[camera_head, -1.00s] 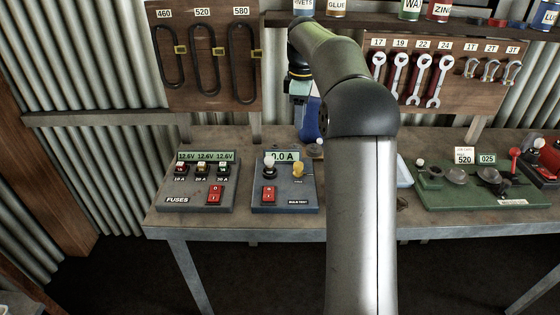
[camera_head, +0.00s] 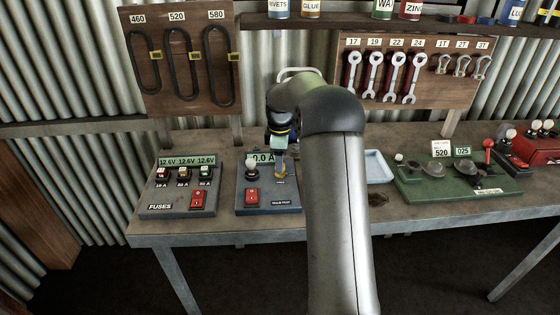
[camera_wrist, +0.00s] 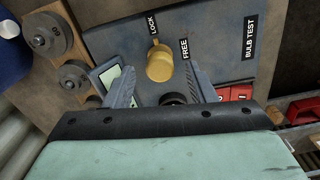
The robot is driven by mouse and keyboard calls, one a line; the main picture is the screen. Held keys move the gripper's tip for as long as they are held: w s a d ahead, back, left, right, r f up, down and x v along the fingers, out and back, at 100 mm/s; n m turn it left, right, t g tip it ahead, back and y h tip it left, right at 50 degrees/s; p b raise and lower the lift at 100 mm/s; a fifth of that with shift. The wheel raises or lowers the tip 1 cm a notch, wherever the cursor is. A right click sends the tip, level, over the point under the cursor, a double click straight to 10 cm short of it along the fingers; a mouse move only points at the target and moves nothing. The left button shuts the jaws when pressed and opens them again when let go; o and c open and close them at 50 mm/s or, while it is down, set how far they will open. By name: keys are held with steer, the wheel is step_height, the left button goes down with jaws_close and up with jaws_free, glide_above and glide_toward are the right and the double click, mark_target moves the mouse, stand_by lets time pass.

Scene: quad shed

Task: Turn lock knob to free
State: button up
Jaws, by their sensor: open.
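The yellow lock knob (camera_wrist: 158,65) sits on the grey bulb test panel (camera_wrist: 215,50), between the printed words LOCK and FREE. Its narrow raised part points toward LOCK in the wrist view. My gripper (camera_wrist: 158,72) is open, with one finger on each side of the knob. Clear gaps show between the fingers and the knob, and I see no contact.
A red rocker switch (camera_head: 252,195) and a white-topped lamp (camera_head: 251,164) stand left of my gripper on the panel. The fuses panel (camera_head: 177,203) is farther left. A pale tray (camera_head: 377,167) and a green tester (camera_head: 455,180) are to the right.

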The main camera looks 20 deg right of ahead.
steer(key=shift+f, duration=0.7)
steer(key=c, duration=1)
steer(key=shift+o, duration=0.2)
